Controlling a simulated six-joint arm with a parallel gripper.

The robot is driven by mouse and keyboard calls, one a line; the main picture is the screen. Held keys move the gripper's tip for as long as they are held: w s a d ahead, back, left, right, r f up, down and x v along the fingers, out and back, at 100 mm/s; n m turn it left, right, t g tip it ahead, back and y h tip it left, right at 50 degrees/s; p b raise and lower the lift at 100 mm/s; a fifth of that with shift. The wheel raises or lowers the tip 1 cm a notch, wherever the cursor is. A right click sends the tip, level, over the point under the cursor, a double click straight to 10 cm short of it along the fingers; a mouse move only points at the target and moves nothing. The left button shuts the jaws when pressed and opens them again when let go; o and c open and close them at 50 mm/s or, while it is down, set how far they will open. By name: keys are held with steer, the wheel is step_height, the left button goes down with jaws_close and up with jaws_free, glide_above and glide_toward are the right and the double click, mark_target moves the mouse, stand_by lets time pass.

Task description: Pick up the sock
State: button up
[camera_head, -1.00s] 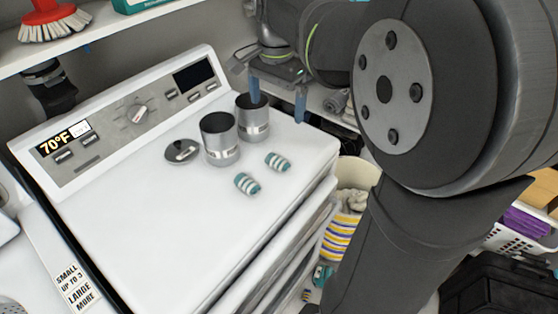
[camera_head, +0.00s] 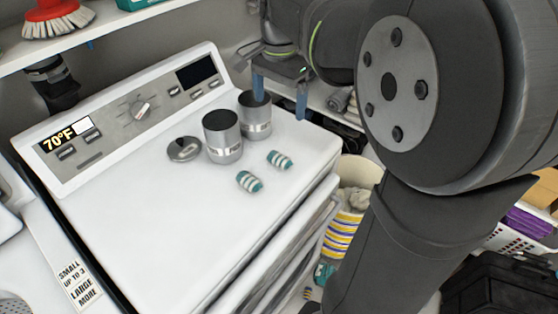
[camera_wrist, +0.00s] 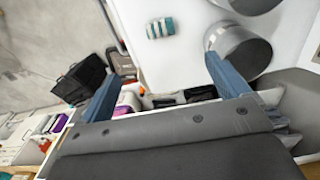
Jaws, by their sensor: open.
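Two small rolled socks, striped teal and white, lie on the white machine top in the head view: a nearer one (camera_head: 249,181) and a farther one (camera_head: 279,160). One rolled sock (camera_wrist: 160,28) shows in the wrist view, beyond the fingertips; I cannot tell which of the two it is. My gripper (camera_head: 280,97) is open and empty, with blue fingers pointing down near the back right edge of the machine. In the head view it is above and behind the socks. It also shows in the wrist view (camera_wrist: 161,70).
Two metal canisters, a front one (camera_head: 222,140) and a back one (camera_head: 255,118), stand beside the socks. One finger overlaps the back one in view; contact is unclear. A round lid (camera_head: 184,149) lies left. A laundry basket (camera_head: 357,170) stands right. The front machine top is clear.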

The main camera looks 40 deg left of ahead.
glide_above(280, 157)
steer(key=f, duration=1.1)
steer(key=shift+s+f, duration=0.25)
steer(key=shift+f, duration=0.15)
steer(key=shift+w+f, duration=0.2)
steer(key=shift+f, duration=2.5)
steer(key=shift+c, duration=0.4)
steer(key=c, duration=1)
